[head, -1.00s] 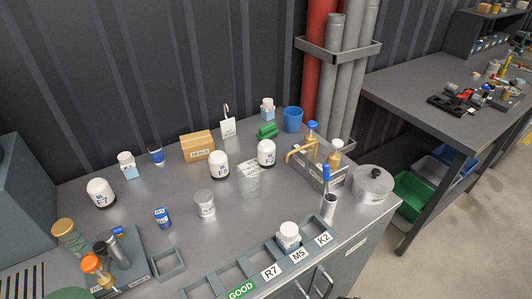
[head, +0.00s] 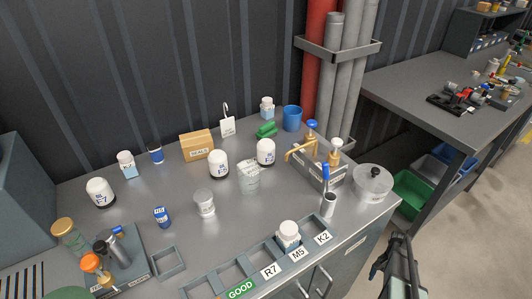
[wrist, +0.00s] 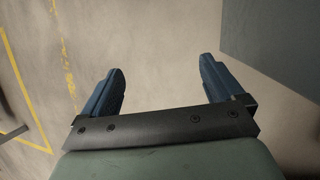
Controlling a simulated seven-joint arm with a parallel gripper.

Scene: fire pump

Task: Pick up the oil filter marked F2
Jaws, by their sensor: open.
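Three white, round-topped oil filters with dark bases and small printed labels stand upright on the grey bench: one at the far left (head: 100,192), one in the middle (head: 219,164) and one just right of it (head: 265,152). The labels are too small for me to tell which is marked F2. My gripper (wrist: 158,82) is open, with nothing between its two blue fingers. In the head view it is beyond the bench's front right edge, low in the picture and apart from all the filters.
A clear jar (head: 249,177) stands close before the two right filters, with a lidded tub (head: 205,204) nearby. A SEALS box (head: 197,145) is behind.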

